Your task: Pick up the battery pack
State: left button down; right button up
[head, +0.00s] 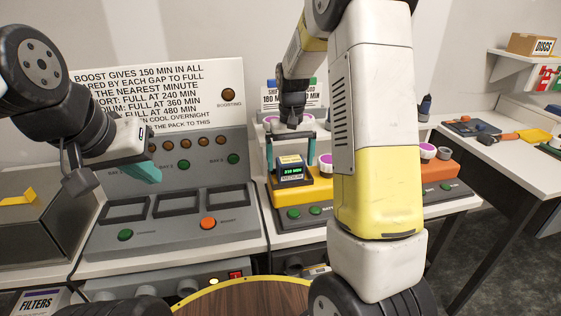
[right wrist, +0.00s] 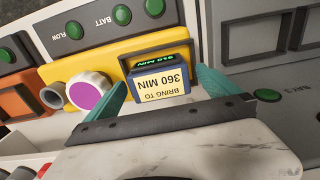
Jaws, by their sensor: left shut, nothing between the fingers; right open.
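The battery pack (head: 291,175) is a dark blue block with a lit green minutes display. It sits in the yellow unit (head: 323,191) on the bench. In the right wrist view the pack (right wrist: 161,84) shows a cream label reading "BRING TO 360 MIN". My right gripper (head: 290,158) is open above the pack, its teal fingers on either side. In the right wrist view the fingers of this gripper (right wrist: 163,80) flank the pack, with a gap visible on at least the left side. My left gripper (head: 142,172) is shut and empty, above the grey console at left.
The grey charging console (head: 183,240) has several empty bays, green buttons and an orange button (head: 208,223). A purple-topped white knob (right wrist: 91,91) stands close beside the pack. An orange unit (head: 438,174) is further right. A side table (head: 485,146) holds tools.

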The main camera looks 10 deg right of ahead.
jog(key=shift+f, duration=0.95)
jog(key=shift+c, duration=0.4)
jog(key=shift+r, duration=0.1)
jog(key=c, duration=2.1)
